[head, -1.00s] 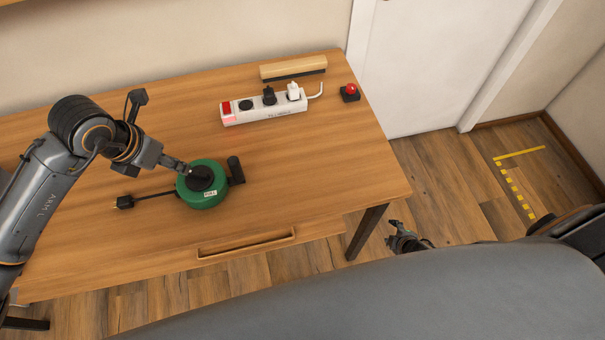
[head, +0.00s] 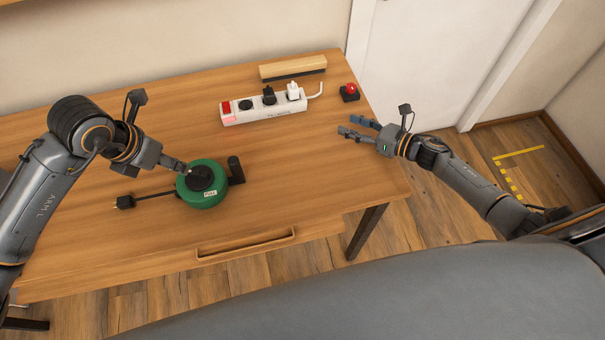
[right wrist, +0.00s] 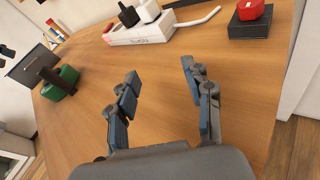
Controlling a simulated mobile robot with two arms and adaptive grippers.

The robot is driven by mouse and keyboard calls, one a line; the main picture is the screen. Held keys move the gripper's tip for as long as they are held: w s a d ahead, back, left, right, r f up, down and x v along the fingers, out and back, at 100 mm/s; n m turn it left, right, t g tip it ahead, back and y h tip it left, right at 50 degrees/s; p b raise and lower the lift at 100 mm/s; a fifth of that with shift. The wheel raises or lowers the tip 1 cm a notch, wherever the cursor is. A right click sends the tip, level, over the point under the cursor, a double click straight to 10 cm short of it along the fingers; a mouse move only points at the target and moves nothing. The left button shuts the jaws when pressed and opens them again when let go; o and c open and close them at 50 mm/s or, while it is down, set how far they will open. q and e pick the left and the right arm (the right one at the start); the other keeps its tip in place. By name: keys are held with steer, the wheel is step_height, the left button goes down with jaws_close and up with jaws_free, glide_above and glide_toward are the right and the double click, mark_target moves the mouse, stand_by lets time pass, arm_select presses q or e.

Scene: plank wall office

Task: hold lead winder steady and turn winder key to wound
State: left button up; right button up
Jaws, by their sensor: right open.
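The lead winder (head: 207,193) is a round green reel with a black hub on top and a small white label, lying on the desk. A black upright piece (head: 236,170), perhaps the winder key, stands at its right side. The winder shows at the left edge of the right wrist view (right wrist: 66,80). A black lead with a plug (head: 125,202) runs out to its left. My left gripper (head: 185,169) is at the winder's upper left, by the hub; its grip is unclear. My right gripper (head: 352,130) is open and empty above the desk's right end, pointing left.
A white power strip (head: 265,112) with plugs and a red switch lies behind the winder. A wooden-backed brush (head: 293,68) and a red button on a black box (head: 350,93) are at the back right. The desk between the winder and my right gripper is clear.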

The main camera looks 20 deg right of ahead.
mark_target(241, 169)
steer(key=s+a+n+g+y, duration=0.1)
steer(key=s+a+n+y, duration=0.1)
steer(key=a, duration=0.4)
steer(key=s+a+n+g+y, duration=0.2)
steer(key=s+a+n, duration=0.1)
steer(key=s+a, duration=0.2)
steer(key=s+a+r+n+g+y, duration=0.1)
steer(key=s+a+n+y, duration=0.1)
steer(key=s+a, duration=0.2)
steer(key=shift+s+a+r+n+g+y, duration=0.1)
steer(key=shift+a+n+g+y, duration=0.25)
steer(key=shift+a, duration=1.25)
steer(key=x, duration=1.3)
steer(key=shift+w+a, duration=0.2)
steer(key=shift+w, duration=0.05)
steer(key=shift+c, duration=0.4)
jaws_close()
